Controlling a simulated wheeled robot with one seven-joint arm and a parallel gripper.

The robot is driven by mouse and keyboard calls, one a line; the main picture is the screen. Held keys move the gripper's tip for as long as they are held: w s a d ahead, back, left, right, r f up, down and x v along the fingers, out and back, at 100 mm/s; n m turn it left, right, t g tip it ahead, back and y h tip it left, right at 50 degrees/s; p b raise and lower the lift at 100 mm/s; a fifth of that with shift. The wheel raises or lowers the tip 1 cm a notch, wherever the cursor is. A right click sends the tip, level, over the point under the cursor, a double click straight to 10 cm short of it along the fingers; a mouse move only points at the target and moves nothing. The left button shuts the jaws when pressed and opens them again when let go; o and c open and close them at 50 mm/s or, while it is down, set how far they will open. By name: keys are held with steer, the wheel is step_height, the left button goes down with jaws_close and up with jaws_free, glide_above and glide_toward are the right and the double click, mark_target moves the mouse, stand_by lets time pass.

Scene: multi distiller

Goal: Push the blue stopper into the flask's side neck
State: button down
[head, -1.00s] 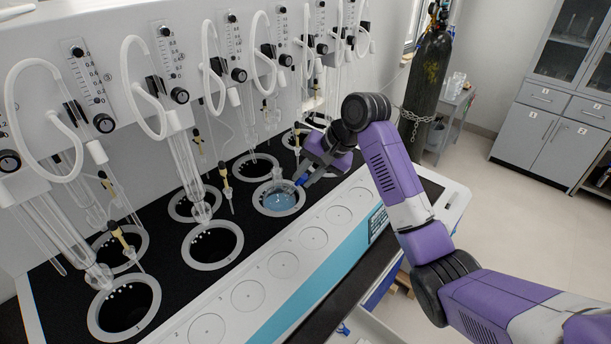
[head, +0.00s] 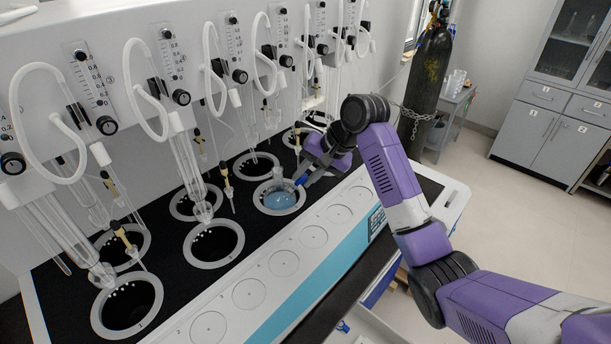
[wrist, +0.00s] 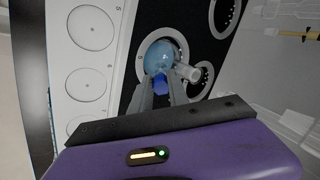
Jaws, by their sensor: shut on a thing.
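The flask (head: 279,200) holds blue liquid and sits in a ringed well of the distiller. It also shows in the wrist view (wrist: 158,56), with a clear neck (wrist: 188,73) pointing to the right. The blue stopper (wrist: 160,84) is between the fingertips of my gripper (wrist: 161,88), right at the flask's near side. In the head view the blue stopper (head: 301,180) shows as a small blue spot beside the flask's neck. My gripper is shut on the stopper. How deep the stopper sits in the side neck cannot be told.
Empty ringed wells (head: 213,243) lie left of the flask. Glass tubes and white hoses (head: 150,90) hang from the distiller's back panel. A white strip with round marked spots (head: 283,263) runs along the front. A dark gas cylinder (head: 424,80) stands behind my arm.

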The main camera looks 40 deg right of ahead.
steer(key=shift+b+x, duration=0.35)
steer(key=shift+x, duration=0.9)
stand_by(0.6)
steer(key=c, duration=1.2)
jaws_free()
steer(key=shift+r, duration=0.1)
steer(key=shift+b+v, duration=0.65)
steer(key=shift+v, duration=3.2)
steer(key=shift+s, duration=0.1)
